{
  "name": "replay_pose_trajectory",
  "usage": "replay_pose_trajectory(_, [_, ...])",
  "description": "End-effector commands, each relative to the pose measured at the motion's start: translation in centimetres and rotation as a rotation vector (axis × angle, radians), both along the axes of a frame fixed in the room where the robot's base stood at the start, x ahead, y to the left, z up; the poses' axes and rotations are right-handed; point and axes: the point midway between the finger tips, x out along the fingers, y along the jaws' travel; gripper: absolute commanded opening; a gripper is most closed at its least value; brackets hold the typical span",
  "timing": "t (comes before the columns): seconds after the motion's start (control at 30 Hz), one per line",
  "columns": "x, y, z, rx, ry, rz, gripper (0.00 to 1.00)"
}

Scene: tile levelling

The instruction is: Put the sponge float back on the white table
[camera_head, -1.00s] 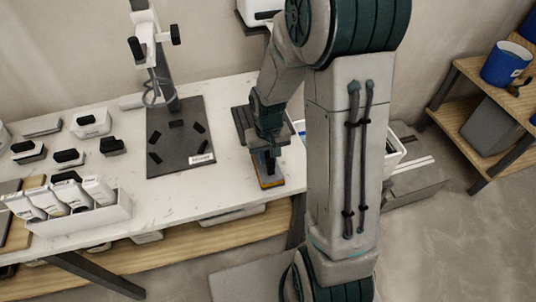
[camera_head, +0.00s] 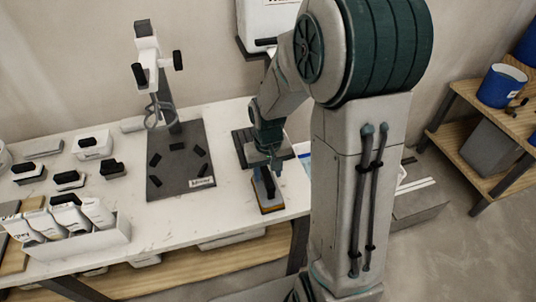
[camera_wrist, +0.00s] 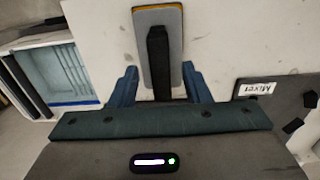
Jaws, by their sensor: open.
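The sponge float (camera_head: 270,207) lies on the white table (camera_head: 205,229) near its front right edge. It has a grey plate, an orange-yellow layer under it and a black handle. In the wrist view the float (camera_wrist: 145,42) is at the top centre, with its handle pointing down the picture. My gripper (camera_wrist: 160,82) is open, with one blue finger on each side of the handle's near end and gaps on both sides. In the head view my gripper (camera_head: 265,178) is over the float and partly hides it.
A dark mixer stand base (camera_head: 180,180) is left of the float. A white holder (camera_head: 75,246) with several bottles stands at the front left. A dark tray (camera_head: 242,139) is behind my gripper. Bare tabletop lies between the float and the mixer stand.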

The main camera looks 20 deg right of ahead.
Motion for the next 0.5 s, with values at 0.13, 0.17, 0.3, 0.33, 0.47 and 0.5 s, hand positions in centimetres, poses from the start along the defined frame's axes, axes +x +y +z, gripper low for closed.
replay_pose_trajectory(0.13, [0.1,0.0,3.5,-0.001,-0.007,-0.001,0.43])
replay_pose_trajectory(0.17, [0.1,0.0,4.2,-0.001,-0.007,-0.001,0.43])
replay_pose_trajectory(0.3, [0.1,0.0,6.5,0.0,-0.004,0.0,0.43])
replay_pose_trajectory(0.33, [0.1,0.0,6.9,0.0,-0.003,-0.001,0.43])
replay_pose_trajectory(0.47, [0.0,0.0,8.0,0.0,-0.003,-0.001,0.43])
replay_pose_trajectory(0.5, [-0.1,0.0,8.3,0.0,-0.004,-0.001,0.43])
